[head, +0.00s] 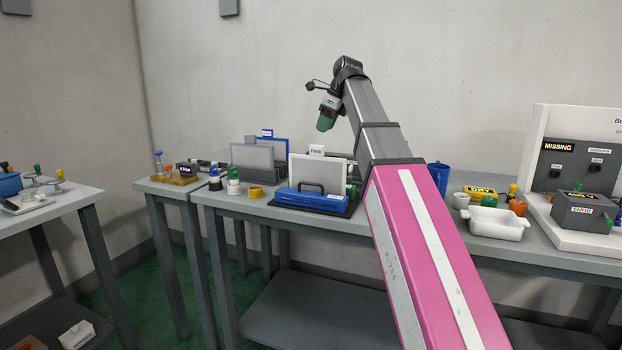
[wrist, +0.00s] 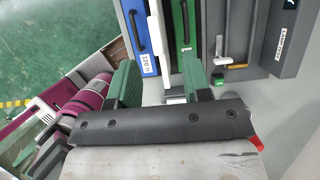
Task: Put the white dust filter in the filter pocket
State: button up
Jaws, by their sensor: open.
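A pale panel with a white frame and a white tab (head: 317,150) marked with what looks like FINE stands upright on the middle table, behind a blue case with a black handle (head: 311,199). I take this panel for the white dust filter. In the wrist view a thin white edge (wrist: 155,35) lies between a blue part (wrist: 136,40) and a green part (wrist: 185,35), both with black handles. My gripper (head: 325,124) is raised above the table, open with nothing visibly held. Its green fingers also show in the wrist view (wrist: 160,82). I cannot tell which opening is the filter pocket.
A grey panel (head: 252,156) and a blue panel (head: 276,150) stand left of the white one. A yellow ring (head: 255,191) lies in front. Right of my arm are a white tray (head: 497,224), a blue mug (head: 438,178) and a grey box (head: 583,211). Air around the gripper is clear.

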send_over(314, 156)
jog(key=d, duration=0.2)
jog(key=f, duration=0.4)
jog(key=shift+w+a+f, duration=0.1)
jog(key=shift+w+f, duration=0.1)
jog(key=shift+s+d+x, duration=0.1)
jog(key=shift+s+x, duration=0.05)
jog(key=shift+x, duration=1.25)
jog(key=shift+s+d+x, duration=0.1)
jog(key=shift+s+x, duration=0.05)
jog(key=shift+x, duration=1.3)
grip_shut()
